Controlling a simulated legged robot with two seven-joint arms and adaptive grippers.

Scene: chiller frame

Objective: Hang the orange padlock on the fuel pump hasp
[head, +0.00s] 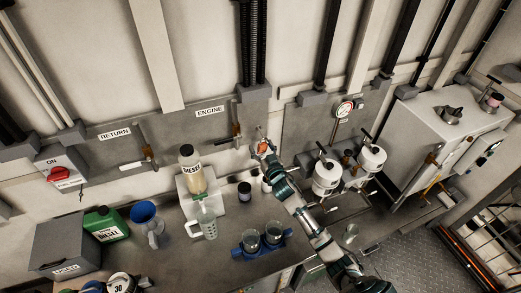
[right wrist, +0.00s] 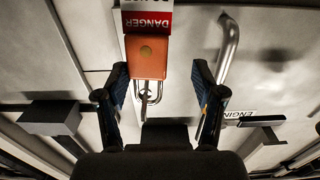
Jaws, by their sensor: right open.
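The orange padlock (right wrist: 147,58) shows in the right wrist view between my open fingers, apart from both. Its steel shackle (right wrist: 149,91) is around a small metal hook or ring, and a red and white DANGER tag (right wrist: 146,20) is against its body. In the head view the padlock (head: 263,146) is small at the wall right of the ENGINE label. My right gripper (head: 264,151) is there; its fingers also show in the right wrist view (right wrist: 159,90). The fuel pump switch box (head: 61,172), with a red handle, is at the far left; its hasp is too small to make out. My left gripper is out of view.
The bench holds a diesel bottle on a stand (head: 191,170), a blue funnel (head: 146,220), a green can (head: 106,225), a grey box (head: 67,246) and glass jars in a blue holder (head: 262,242). White filter housings (head: 327,177) stand right of my arm. Valve handles (head: 147,158) project from the wall.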

